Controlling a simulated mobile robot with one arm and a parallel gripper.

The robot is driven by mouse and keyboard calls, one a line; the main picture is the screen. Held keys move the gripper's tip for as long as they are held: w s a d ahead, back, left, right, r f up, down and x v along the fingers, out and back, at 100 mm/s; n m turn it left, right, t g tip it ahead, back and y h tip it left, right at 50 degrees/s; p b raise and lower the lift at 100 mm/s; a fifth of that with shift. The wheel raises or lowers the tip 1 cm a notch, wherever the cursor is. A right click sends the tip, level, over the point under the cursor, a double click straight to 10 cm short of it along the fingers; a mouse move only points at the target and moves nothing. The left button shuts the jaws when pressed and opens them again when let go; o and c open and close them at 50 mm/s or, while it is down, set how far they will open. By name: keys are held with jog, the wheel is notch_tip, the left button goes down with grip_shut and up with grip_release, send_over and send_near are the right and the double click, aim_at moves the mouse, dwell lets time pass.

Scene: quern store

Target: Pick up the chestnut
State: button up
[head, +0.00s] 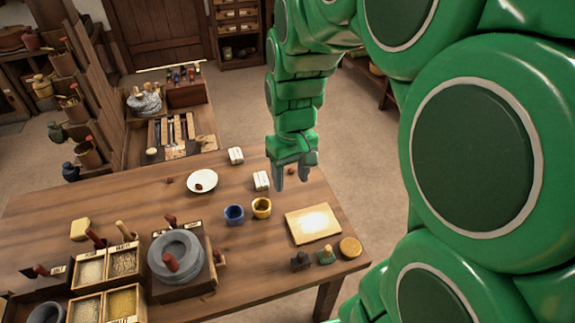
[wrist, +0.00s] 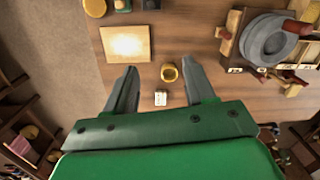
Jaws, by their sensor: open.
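A small brown lump (head: 199,187), perhaps the chestnut, lies on the white plate (head: 203,176) on the wooden table. My gripper (head: 291,182) is open and empty, pointing down above the table, right of the plate. In the wrist view my gripper (wrist: 159,66) shows its two fingers apart, with no brown lump seen between them.
A yellow cup (head: 261,207) and a blue cup (head: 234,214) stand mid-table. Two pale blocks (head: 262,181) (head: 236,155) sit near my gripper. A pale board (head: 313,223) lies to the right. A grey quern (head: 175,258) and grain boxes (head: 90,272) fill the front left.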

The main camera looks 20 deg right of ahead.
jog(key=w+d+f+n, duration=0.15)
jog(key=w+f, duration=0.25)
jog(key=w, duration=0.4)
jog(key=w+d+f, duration=0.2)
jog(key=w+f, duration=0.2)
jog(key=w, duration=0.3)
jog(key=t, duration=0.2)
send_near(292, 169)
jog(key=shift+a+f+n, duration=0.15)
jog(key=shift+f+n, duration=0.4)
jog(key=shift+f, duration=0.05)
jog(key=shift+w+f, duration=0.2)
jog(key=shift+f, duration=1.05)
jog(key=shift+w+f, duration=0.2)
jog(key=shift+f, duration=1)
jog(key=shift+w+f, duration=0.2)
jog(key=shift+f, duration=1.05)
grip_shut()
